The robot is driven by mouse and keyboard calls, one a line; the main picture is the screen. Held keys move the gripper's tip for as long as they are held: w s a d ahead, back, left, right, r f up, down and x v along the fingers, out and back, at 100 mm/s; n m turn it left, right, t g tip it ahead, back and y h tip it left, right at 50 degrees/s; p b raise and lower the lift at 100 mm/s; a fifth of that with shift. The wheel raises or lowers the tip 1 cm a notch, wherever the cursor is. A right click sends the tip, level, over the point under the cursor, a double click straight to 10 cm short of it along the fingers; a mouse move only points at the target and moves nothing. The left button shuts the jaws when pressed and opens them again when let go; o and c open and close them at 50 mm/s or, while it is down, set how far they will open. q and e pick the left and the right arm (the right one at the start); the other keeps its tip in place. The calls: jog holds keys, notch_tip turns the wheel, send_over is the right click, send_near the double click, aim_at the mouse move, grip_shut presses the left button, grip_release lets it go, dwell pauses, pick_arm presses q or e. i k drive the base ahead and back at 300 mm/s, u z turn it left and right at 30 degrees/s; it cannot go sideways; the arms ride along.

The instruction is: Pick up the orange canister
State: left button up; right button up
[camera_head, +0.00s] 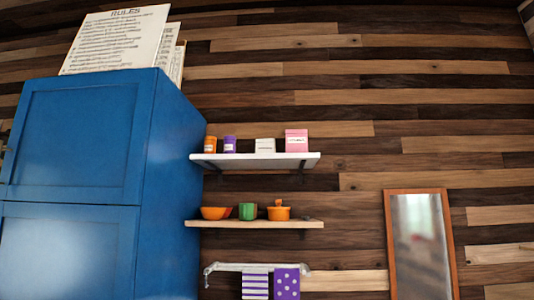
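The orange canister (210,144) is a small cylinder with a pale label. It stands upright at the left end of the white upper wall shelf (255,161), close to the side of the blue cabinet. A purple canister (230,144) stands just to its right. Neither of my grippers shows in the head view, so their state is hidden.
A white box (265,145) and a pink box (296,140) share the upper shelf. The lower shelf (255,224) holds an orange bowl (216,213), a green cup (247,211) and an orange pot (279,213). The tall blue cabinet (170,190) borders the shelves' left; a framed mirror (421,245) hangs right.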

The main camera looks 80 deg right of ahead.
aim_at(209, 141)
jog(key=z, duration=2.95)
jog(key=k, duration=0.3)
